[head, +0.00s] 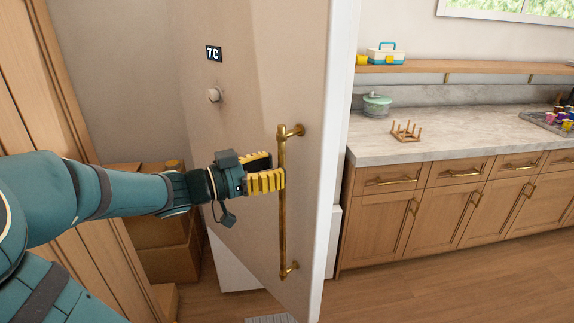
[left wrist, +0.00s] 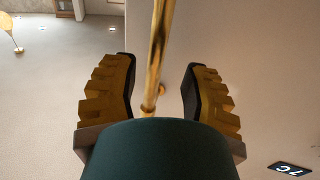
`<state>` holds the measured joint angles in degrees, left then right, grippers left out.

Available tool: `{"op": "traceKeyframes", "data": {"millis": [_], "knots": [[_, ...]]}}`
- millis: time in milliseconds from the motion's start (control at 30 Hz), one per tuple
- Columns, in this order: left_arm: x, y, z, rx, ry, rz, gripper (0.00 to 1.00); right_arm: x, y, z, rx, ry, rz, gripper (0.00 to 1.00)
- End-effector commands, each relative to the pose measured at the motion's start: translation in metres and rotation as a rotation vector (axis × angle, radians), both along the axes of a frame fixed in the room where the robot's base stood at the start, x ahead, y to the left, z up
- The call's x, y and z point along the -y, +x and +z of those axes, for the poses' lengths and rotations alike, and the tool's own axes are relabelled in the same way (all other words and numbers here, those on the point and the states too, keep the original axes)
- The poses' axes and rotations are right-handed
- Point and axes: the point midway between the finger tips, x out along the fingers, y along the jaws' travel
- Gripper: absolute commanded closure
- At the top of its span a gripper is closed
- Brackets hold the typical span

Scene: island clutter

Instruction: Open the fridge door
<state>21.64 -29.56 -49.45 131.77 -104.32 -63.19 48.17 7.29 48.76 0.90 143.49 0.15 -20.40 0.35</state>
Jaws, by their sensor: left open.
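In the left wrist view the handle (left wrist: 157,60) runs between the two spread fingers (left wrist: 155,88), with gaps on both sides. My right gripper is not in view.
A marble counter (head: 450,140) over wooden cabinets (head: 380,225) stands to the right. It bears a pot (head: 376,105), a wooden peg rack (head: 406,131) and a tray (head: 540,120). Brown boxes (head: 165,250) stand left of the door. The floor (head: 450,285) before the cabinets is clear.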

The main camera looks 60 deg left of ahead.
Motion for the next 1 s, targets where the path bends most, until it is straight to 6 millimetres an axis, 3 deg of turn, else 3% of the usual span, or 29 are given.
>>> {"op": "traceKeyframes", "data": {"millis": [100,333,500,800,933,1000], "knots": [[-0.003,-0.027,0.0,0.0,0.001,0.006,0.54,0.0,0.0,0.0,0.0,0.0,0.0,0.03],[-0.005,-0.064,0.0,0.0,0.001,0.004,0.54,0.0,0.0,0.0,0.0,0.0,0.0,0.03],[-0.005,-0.075,0.0,-0.001,-0.001,0.001,0.54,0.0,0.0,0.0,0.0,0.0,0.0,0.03],[-0.005,-0.077,0.0,-0.002,-0.002,0.001,0.52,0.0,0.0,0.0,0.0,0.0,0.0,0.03],[-0.005,-0.077,0.0,-0.001,-0.001,0.001,0.97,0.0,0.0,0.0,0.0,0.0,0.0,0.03],[-0.005,-0.077,0.0,-0.001,-0.001,0.001,1.0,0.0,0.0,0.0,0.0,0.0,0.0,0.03]]}}
